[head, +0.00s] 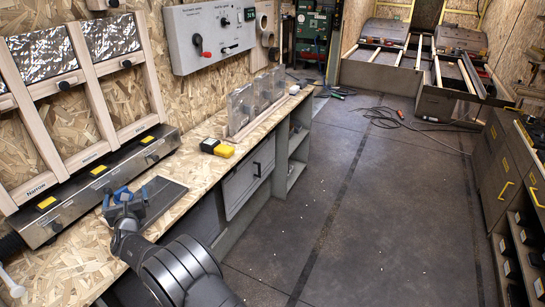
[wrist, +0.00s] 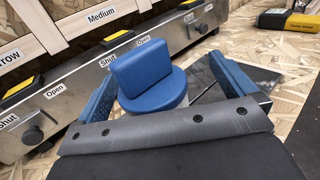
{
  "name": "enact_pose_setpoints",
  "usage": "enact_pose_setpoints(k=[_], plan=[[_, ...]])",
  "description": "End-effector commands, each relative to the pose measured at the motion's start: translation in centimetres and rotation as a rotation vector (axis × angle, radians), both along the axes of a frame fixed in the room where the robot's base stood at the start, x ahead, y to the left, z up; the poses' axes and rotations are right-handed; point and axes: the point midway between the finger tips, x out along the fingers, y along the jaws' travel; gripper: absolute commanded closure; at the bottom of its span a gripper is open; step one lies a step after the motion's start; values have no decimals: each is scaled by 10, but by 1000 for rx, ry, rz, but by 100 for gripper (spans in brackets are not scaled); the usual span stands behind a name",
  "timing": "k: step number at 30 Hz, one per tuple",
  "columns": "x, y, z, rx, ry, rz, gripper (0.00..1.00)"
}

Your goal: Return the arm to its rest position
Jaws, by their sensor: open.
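My gripper (head: 125,205) is at the lower left of the head view, over the workbench, near a dark flat plate (head: 158,196). In the wrist view its two blue fingers are spread apart, one on each side of a blue round knob-like piece with an upright block handle (wrist: 152,76). The gripper is open. The blue piece stands between the fingers, and I cannot tell whether either finger touches it. The underside of the piece is hidden behind my gripper's front edge.
The workbench (head: 210,159) runs along the left wall. A steel box with yellow-topped shutters (head: 100,172), labelled Shut and Open in the wrist view, stands behind my gripper. The floor (head: 350,200) to the right is mostly open.

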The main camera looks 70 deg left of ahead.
Motion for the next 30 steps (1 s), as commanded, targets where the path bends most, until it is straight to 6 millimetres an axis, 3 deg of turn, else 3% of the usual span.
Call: enact_pose_setpoints(k=[5, 12, 16, 17, 18, 21, 30], plan=[[5, -3, 6, -82, 98, -8, 0], [11, -29, 23, -371, 478, -22, 0], [75, 9, 108, -350, 693, -38, 0], [62, -7, 81, -424, 734, -43, 0], [58, -18, 68, -489, 802, -55, 0], [53, -46, 46, -631, 982, -89, 0], [36, -129, 15, -966, 1568, -214, 0]])
